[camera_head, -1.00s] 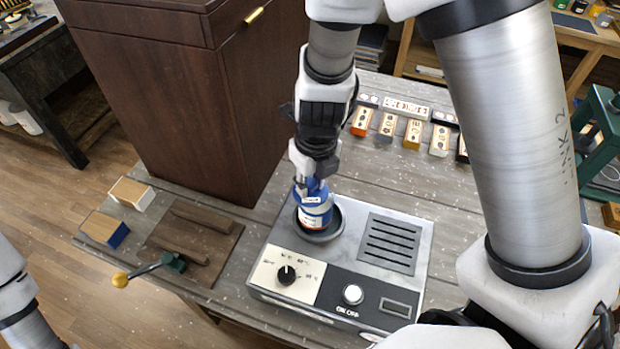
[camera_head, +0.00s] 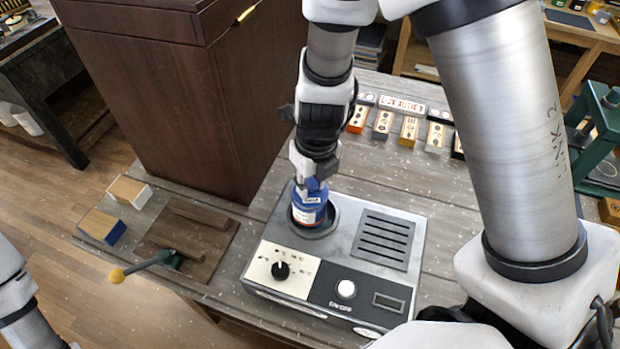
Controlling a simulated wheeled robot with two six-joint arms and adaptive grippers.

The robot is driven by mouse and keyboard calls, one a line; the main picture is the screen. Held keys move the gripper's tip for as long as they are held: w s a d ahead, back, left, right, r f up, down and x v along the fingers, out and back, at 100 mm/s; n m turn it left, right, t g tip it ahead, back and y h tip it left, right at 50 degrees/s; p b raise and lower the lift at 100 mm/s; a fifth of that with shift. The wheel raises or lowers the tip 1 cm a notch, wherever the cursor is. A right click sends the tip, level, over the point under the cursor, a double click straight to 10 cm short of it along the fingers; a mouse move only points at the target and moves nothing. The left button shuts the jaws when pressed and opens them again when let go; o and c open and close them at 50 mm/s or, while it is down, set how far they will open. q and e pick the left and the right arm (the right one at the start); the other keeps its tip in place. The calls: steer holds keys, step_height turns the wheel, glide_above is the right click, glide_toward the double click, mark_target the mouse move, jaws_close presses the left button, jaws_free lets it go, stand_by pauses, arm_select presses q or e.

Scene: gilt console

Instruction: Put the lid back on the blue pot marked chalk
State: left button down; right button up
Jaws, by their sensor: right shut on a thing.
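A blue pot (camera_head: 307,214) with a white and orange label stands upright in the dark round well (camera_head: 330,226) of a grey heater box (camera_head: 345,245). The label is too small to read. My right gripper (camera_head: 312,188) points down from above and is shut on the blue top of the pot. Its fingers hide part of this top, so I cannot tell a separate lid from the pot body. No loose lid shows clearly elsewhere. My left arm shows at the lower left edge, but its gripper is out of view.
The heater has a dial (camera_head: 280,270), a white button (camera_head: 346,289) and a vent grille (camera_head: 383,240). A dark wood cabinet (camera_head: 170,100) stands behind left. Wooden blocks (camera_head: 128,191) and a yellow-knobbed lever (camera_head: 117,275) lie left. Several stamped blocks (camera_head: 409,131) line the back.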

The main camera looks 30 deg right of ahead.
stand_by(0.5)
steer(key=shift+w+a+p, duration=0.1)
steer(key=shift+w+p, duration=0.15)
steer(key=shift+p, duration=0.05)
steer(key=shift+f, duration=0.25)
stand_by(0.5)
stand_by(0.5)
stand_by(0.4)
steer(key=o, duration=1)
steer(key=shift+c, duration=0.2)
steer(key=shift+o, duration=0.3)
